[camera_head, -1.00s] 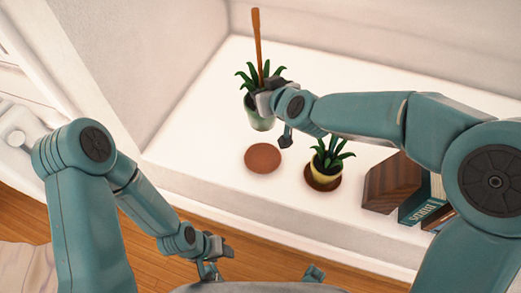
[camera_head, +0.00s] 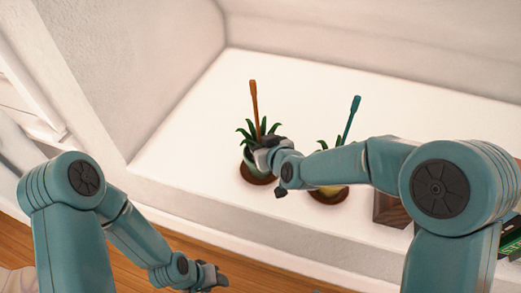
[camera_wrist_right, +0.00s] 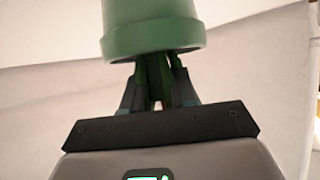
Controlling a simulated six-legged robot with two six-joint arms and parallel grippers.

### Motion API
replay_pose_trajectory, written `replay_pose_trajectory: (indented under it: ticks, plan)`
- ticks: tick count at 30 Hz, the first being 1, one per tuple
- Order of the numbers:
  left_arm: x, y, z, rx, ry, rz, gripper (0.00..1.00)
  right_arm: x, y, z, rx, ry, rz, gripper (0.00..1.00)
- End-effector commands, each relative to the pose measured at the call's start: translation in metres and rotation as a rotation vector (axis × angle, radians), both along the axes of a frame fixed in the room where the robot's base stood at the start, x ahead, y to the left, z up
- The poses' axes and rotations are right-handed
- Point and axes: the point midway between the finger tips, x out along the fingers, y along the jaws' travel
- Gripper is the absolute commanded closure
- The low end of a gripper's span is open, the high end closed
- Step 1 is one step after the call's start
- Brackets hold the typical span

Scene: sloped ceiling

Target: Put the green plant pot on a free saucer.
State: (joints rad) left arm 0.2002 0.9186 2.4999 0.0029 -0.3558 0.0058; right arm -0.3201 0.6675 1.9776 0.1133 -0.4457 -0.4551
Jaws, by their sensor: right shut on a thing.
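The green plant pot (camera_head: 251,163) holds a leafy plant and an upright orange stick. It appears upright, over or on a brown round saucer (camera_head: 262,182); whether it touches the saucer is hard to tell. My right gripper (camera_head: 268,153) is shut on it at the top right, by the rim and leaves. In the right wrist view, the green pot (camera_wrist_right: 150,32) shows upside down beyond the fingertips (camera_wrist_right: 157,85), with leaves between them. A second saucer (camera_head: 327,199) bears a yellow pot (camera_head: 328,190), largely hidden by my right arm. My left gripper (camera_head: 209,277) is low, away from the pots; its jaws are unclear.
The white shelf (camera_head: 190,140) has free room at left and behind the pots. A teal stick (camera_head: 351,117) stands by the yellow pot.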

Motion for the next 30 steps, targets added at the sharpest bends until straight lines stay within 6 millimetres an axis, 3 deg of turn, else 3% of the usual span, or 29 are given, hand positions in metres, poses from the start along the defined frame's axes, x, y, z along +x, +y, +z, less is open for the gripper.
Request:
replay_pose_trajectory:
  ticks: [12, 13, 15, 26, 30]
  plan:
    - [0.002, 0.001, -0.005, 0.001, -0.005, 0.003, 0.53, 0.001, 0.0, -0.006, 0.002, -0.007, -0.001, 1.0]
    - [0.002, 0.001, -0.005, 0.001, -0.006, 0.004, 0.53, 0.0, 0.0, -0.008, 0.0, -0.002, -0.001, 0.7]
    - [0.002, 0.001, -0.004, 0.001, -0.005, 0.003, 0.53, 0.0, 0.0, -0.007, 0.001, -0.002, 0.0, 0.47]
    - [0.001, 0.001, 0.002, 0.0, -0.002, 0.002, 0.53, 0.0, 0.0, -0.001, 0.0, -0.002, -0.001, 0.47]
    - [-0.001, -0.001, 0.007, 0.0, 0.001, -0.003, 0.53, -0.017, -0.01, 0.011, 0.001, -0.003, -0.001, 0.47]
